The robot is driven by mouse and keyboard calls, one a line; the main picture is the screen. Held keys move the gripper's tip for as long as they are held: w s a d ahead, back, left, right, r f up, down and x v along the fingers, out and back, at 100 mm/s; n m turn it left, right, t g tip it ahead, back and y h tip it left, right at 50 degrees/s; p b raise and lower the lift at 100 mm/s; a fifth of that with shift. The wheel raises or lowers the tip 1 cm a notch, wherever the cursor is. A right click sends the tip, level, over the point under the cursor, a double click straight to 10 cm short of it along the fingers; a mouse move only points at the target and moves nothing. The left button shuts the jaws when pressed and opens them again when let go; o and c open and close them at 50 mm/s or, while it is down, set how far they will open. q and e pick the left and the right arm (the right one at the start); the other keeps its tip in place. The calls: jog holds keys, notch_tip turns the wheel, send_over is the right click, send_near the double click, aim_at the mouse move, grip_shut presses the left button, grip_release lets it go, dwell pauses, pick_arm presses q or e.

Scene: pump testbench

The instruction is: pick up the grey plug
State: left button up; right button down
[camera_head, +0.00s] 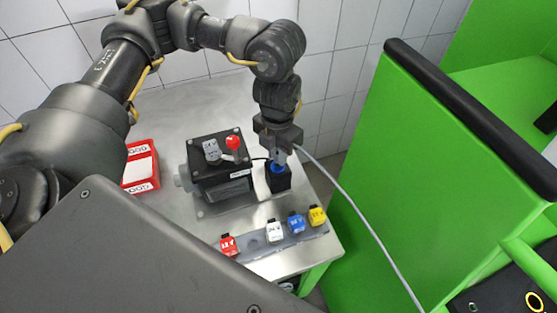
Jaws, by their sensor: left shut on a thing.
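My left gripper (279,154) points down over the right end of the bench and is shut on the grey plug. The plug is mostly hidden by the fingers; a grey cable (348,193) runs from beside the gripper down to the right. Just below the fingertips is a small black block (278,183) with a blue ring on top. I cannot tell whether the plug touches the ring. My right gripper is out of view.
A black pump box (223,167) with a red knob (232,143) stands left of the gripper. Red, white, blue and yellow labelled blocks line a grey strip (256,240) in front. A red-and-white box (140,166) is further left. A large green frame (400,150) stands right.

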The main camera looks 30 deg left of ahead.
pick_arm(q)
jog(key=s+d+r+b, duration=0.5)
jog(key=d+r, duration=0.5)
jog(key=d, duration=0.2)
jog(key=shift+s+d+r, duration=0.25)
jog(key=shift+s, duration=0.45)
